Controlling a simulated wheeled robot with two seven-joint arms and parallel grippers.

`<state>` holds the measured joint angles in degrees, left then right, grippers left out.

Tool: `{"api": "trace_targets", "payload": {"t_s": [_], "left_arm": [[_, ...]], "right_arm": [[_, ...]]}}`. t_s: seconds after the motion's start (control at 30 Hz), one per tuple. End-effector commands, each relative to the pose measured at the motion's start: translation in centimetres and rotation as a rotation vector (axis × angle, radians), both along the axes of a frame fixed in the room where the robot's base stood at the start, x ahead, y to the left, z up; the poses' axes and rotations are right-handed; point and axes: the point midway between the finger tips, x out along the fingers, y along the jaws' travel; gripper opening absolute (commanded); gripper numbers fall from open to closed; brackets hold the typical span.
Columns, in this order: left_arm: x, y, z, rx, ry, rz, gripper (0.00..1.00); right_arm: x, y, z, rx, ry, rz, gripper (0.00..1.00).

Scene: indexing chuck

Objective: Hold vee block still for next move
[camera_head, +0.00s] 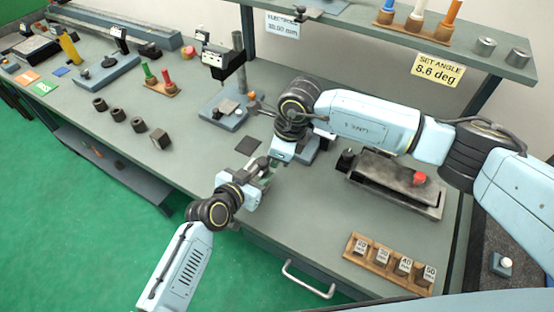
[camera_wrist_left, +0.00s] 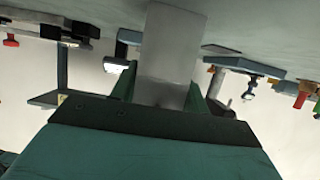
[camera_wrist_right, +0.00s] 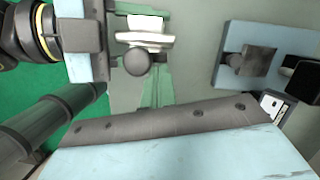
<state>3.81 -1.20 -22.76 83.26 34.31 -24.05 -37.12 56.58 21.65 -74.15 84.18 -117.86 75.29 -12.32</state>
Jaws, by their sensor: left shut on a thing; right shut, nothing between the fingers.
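My left gripper (camera_head: 258,172) is above the bench near its front edge. In the left wrist view its green fingers (camera_wrist_left: 163,92) are shut on a smooth grey block (camera_wrist_left: 172,45), which I take to be the vee block; no notch shows there. My right gripper (camera_head: 276,160) is close beside it, its fingers (camera_wrist_right: 155,92) shut and empty. In the right wrist view the held pale block (camera_wrist_right: 145,25) and a round dark knob (camera_wrist_right: 138,61) show near the right fingertips. I cannot tell whether they touch.
A blue-based fixture (camera_head: 224,112) stands behind the grippers. A dark cube (camera_head: 160,139) and several dark rings (camera_head: 118,115) lie left. A grey vise-like device with a red knob (camera_head: 418,178) is right. A wooden rack of labelled blocks (camera_head: 388,262) is at front right.

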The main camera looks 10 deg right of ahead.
Motion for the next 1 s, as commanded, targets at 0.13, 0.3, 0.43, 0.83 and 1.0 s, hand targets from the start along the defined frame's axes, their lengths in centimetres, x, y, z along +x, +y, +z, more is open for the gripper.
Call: {"api": "trace_targets", "payload": {"t_s": [0.13, 0.3, 0.43, 0.83, 1.0], "left_arm": [[-0.34, 0.05, -0.62, 0.009, 0.012, -0.004, 0.18], [-0.34, 0.05, -0.63, 0.009, 0.012, -0.004, 0.18], [-0.35, 0.04, -0.64, 0.008, 0.013, -0.005, 0.18], [-0.37, 0.03, -0.66, 0.009, 0.013, -0.005, 0.18], [-0.38, 0.03, -0.67, 0.009, 0.013, -0.005, 0.18]], "right_arm": [[0.2, 0.14, 0.05, 0.001, -0.002, 0.044, 0.0], [0.3, 0.19, 0.07, 0.002, -0.002, 0.073, 0.0], [0.38, 0.23, 0.1, 0.003, -0.003, 0.085, 0.0], [0.61, 0.32, 0.11, 0.004, -0.004, 0.096, 0.0], [0.72, 0.38, 0.1, 0.004, -0.004, 0.096, 0.0]]}}
